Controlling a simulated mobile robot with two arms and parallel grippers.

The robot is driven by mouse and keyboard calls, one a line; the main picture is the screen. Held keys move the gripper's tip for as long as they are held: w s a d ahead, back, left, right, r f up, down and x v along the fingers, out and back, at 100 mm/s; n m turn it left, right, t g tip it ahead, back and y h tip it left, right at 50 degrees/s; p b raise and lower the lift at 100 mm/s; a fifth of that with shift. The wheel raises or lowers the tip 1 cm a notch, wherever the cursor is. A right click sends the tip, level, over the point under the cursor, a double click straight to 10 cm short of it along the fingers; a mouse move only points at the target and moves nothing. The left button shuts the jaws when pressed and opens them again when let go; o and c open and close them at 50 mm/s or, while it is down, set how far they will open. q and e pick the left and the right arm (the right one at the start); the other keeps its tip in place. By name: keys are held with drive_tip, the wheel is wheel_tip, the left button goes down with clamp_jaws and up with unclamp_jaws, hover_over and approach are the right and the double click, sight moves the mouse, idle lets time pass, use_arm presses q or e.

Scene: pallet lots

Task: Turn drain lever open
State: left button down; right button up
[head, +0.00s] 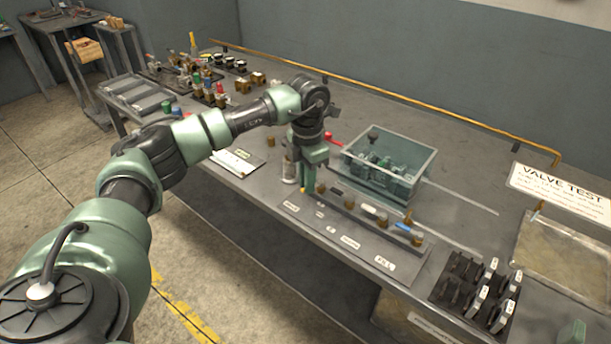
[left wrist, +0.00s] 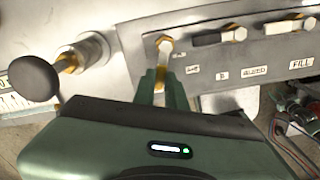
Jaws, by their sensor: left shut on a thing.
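The valve panel (head: 355,235) runs along the front of the bench with a row of small levers and white labels. My left gripper (head: 308,186) points down at the panel's left end. In the left wrist view, the left gripper's fingers (left wrist: 161,88) are shut on a brass lever (left wrist: 163,48), whose hexagonal end shows beyond the fingertips. The label beside this lever is too blurred to read. Further along the panel (left wrist: 240,65), labels read BLEED and FILL. The right gripper is not in view.
A clear-walled bin (head: 390,165) with dark green parts stands behind the panel. A metal cylinder (head: 289,170) stands left of the gripper. In the left wrist view, a black round knob (left wrist: 35,78) is close by. Black labelled holders (head: 478,290) stand at the right.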

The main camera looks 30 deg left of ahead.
use_arm(q)
drive_tip(key=shift+s+d+r+n, duration=0.1)
drive_tip(key=shift+d+n, duration=0.25)
drive_tip(key=shift+n, duration=0.7)
drive_tip(key=shift+d+r+n, duration=0.1)
drive_tip(key=shift+d+n, duration=0.25)
drive_tip(key=shift+n, duration=0.7)
drive_tip(key=c, duration=1.5)
unclamp_jaws()
drive_tip(key=shift+o, duration=0.2)
drive_tip(key=shift+f, duration=0.1)
wheel_tip(320, 180, up, 8)
drive_tip(key=shift+b, duration=0.4)
drive_tip(key=shift+s+f, duration=0.1)
drive_tip(key=shift+f, duration=0.05)
